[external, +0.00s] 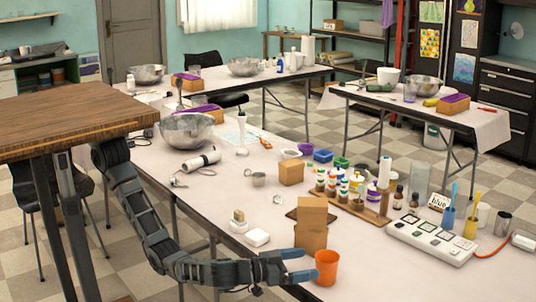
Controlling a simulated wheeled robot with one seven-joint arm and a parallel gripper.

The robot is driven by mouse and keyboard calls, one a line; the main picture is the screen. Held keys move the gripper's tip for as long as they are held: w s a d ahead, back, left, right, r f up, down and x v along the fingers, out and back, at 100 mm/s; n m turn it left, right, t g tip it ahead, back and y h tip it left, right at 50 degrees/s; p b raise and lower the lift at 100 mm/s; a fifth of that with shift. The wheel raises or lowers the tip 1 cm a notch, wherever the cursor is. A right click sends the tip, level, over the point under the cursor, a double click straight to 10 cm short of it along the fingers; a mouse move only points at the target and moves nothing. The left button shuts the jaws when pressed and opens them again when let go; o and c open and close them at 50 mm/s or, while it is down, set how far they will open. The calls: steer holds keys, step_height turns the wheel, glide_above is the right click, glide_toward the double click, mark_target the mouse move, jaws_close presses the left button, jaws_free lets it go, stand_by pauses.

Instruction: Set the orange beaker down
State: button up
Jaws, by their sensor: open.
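The orange beaker (327,268) is upright, open end up, at the near end of the long white table. Its base appears to be at table level, but I cannot tell for sure that it rests there. My gripper (309,263) comes in from the left, low over the table's near end. Its two blue fingers are apart and point at the beaker. The fingertips are right at the beaker's left side; whether they touch it is not clear.
Stacked cardboard boxes (311,225) stand just behind my gripper. A white soap block (257,237) lies to the left. The table's front edge is close to the beaker.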

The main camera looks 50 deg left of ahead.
mark_target(317, 281)
stand_by(0.3)
steer(key=shift+w+d+f+b, duration=0.3)
steer(key=shift+w+f, duration=0.2)
steer(key=shift+w, duration=0.4)
steer(key=shift+w+d+f+b, duration=0.25)
steer(key=shift+w+f, duration=0.3)
steer(key=shift+w, duration=0.3)
steer(key=shift+w+d+f+b, duration=0.2)
steer(key=shift+w+f+b, duration=0.25)
steer(key=shift+w, duration=0.45)
steer(key=shift+c, duration=0.2)
steer(key=c, duration=1.2)
step_height(317, 281, up, 18)
steer(key=p, duration=0.5)
